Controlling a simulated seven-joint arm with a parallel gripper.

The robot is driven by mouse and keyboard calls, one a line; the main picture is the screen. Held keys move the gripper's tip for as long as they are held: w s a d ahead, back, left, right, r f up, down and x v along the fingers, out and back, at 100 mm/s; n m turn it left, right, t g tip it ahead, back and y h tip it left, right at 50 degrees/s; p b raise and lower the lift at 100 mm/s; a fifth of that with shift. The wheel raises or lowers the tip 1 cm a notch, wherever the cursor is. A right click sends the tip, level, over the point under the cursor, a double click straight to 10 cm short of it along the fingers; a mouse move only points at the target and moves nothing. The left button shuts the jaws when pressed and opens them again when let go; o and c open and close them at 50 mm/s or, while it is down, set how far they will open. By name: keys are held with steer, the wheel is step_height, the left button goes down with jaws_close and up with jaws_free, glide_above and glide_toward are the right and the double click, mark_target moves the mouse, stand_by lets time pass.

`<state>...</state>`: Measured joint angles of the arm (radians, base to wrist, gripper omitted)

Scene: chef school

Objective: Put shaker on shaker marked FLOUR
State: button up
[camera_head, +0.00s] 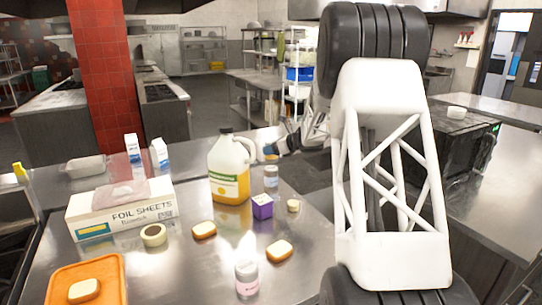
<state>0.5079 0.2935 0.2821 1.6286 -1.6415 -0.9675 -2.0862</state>
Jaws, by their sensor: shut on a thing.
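My gripper (277,148) is behind the yellow jug's handle, at the table's far side, and looks small and dark. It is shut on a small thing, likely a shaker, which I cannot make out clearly. A clear shaker (271,177) with a pale blue label stands upright on the table just below my gripper. Whether the held thing touches it I cannot tell. Another shaker (246,279), with a pale lid and pink contents, stands upright at the front of the table. No FLOUR marking is readable on either shaker.
A yellow jug (229,172) stands left of my gripper, close to it. A purple box (262,206), several bread-like pieces (280,251), a tape roll (153,235), a foil sheets box (120,212) and an orange tray (62,297) are on the steel table. The front middle has bare room.

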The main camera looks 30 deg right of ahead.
steer(key=shift+w+d, duration=0.25)
steer(key=shift+w, duration=0.45)
steer(key=shift+f, duration=1.8)
steer(key=shift+f, duration=0.1)
steer(key=o, duration=1.1)
steer(key=shift+s, duration=0.1)
steer(key=v, duration=1.2)
